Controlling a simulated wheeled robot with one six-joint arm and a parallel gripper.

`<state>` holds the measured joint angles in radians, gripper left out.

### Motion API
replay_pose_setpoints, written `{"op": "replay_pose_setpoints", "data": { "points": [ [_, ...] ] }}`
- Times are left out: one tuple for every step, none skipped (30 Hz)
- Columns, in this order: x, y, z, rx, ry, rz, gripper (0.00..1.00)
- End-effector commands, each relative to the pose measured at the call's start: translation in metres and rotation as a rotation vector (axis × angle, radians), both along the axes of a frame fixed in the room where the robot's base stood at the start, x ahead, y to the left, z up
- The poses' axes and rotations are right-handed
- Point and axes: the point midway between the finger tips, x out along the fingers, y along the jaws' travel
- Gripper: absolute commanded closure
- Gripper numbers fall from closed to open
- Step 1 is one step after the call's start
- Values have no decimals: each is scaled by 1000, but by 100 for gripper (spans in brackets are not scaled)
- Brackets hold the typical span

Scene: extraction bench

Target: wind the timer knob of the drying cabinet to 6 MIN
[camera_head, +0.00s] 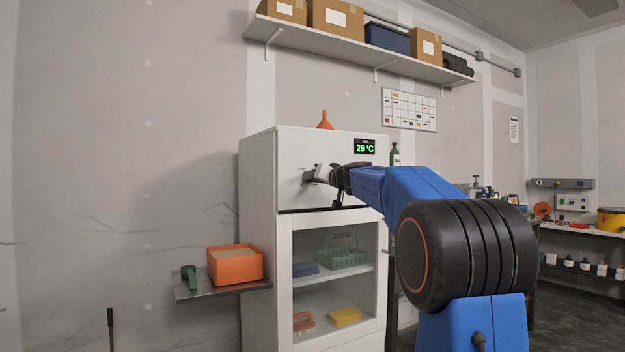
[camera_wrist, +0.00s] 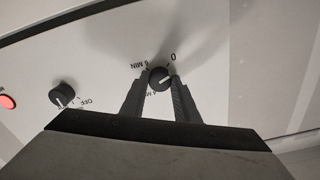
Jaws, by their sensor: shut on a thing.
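The white drying cabinet (camera_head: 258,185) stands against the wall, its green display reading 25 °C. In the wrist view its dark round timer knob (camera_wrist: 159,79) sits on the white panel, with a 0 mark, a 6 MIN mark and a partly hidden 4 M mark around it. My gripper (camera_wrist: 160,83) is shut on the timer knob, one finger on each side. I cannot read the knob's pointer for certain. In the head view my gripper (camera_head: 312,175) is at the upper front panel and hides the knob.
A second dark knob (camera_wrist: 62,94) marked OFF and a red button (camera_wrist: 7,102) lie left of the timer knob. An orange box (camera_head: 235,268) and a green object (camera_head: 189,277) rest on the side shelf. An orange funnel (camera_head: 325,120) stands on the cabinet.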

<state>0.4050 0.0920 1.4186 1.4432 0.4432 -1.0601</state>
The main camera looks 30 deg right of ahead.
Motion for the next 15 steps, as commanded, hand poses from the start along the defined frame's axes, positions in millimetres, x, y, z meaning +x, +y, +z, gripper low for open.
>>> {"op": "replay_pose_setpoints", "data": {
  "points": [
    [0,0,0,45,2,0,94],
    [0,0,0,75,3,0,94],
    [0,0,0,115,4,0,94],
    [0,0,0,145,5,0,94],
    [0,0,0,176,6,0,94],
    [0,0,0,215,7,0,94],
    [0,0,0,245,8,0,94],
    [0,0,0,275,9,0,94],
    [0,0,0,315,11,0,94],
    [0,0,0,346,12,0,94],
    [0,0,0,376,13,0,94],
    [0,0,0,416,14,0,94],
    [0,0,0,446,16,-1,94],
    [0,0,0,476,17,-1,94],
    [0,0,0,517,18,-1,94]
  ]
}}
